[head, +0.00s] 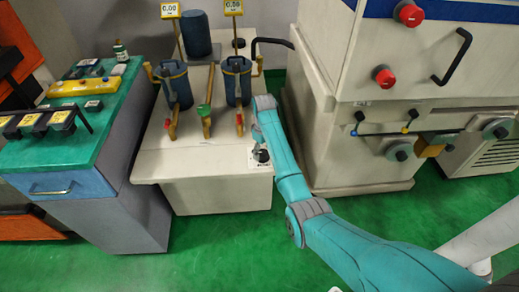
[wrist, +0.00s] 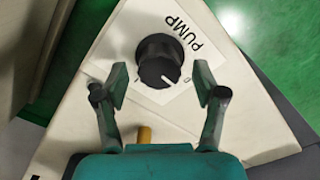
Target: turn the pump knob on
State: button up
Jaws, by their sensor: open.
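The pump knob (wrist: 160,62) is black and round, on a white plate marked PUMP (wrist: 188,35). Its white pointer line faces the lower right in the wrist view, towards a small mark. My gripper (wrist: 160,84) is open, one finger to each side of the knob in the picture, with gaps on both sides. I cannot tell how far above the knob the fingertips are. In the head view the knob (head: 262,156) sits at the front right of the cream machine top (head: 190,160), and my gripper (head: 258,137) is just behind it, partly hidden by my arm.
Two blue canisters (head: 174,84) (head: 237,80) with brown pipes stand behind on the same machine. A brass-coloured peg (wrist: 145,134) shows near my gripper's base. A large cream cabinet (head: 345,140) stands to the right, a green-topped bench (head: 60,135) to the left. Green floor (head: 230,255) is clear in front.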

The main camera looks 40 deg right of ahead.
jog(key=shift+f, duration=0.1)
jog(key=c, duration=1.1)
jog(key=shift+c, duration=0.2)
jog(key=shift+m, duration=0.3)
jog(key=m, duration=0.3)
jog(key=shift+m, duration=0.3)
jog(key=m, duration=0.4)
jog(key=shift+m, duration=0.3)
jog(key=m, duration=0.9)
jog(key=shift+s, duration=0.1)
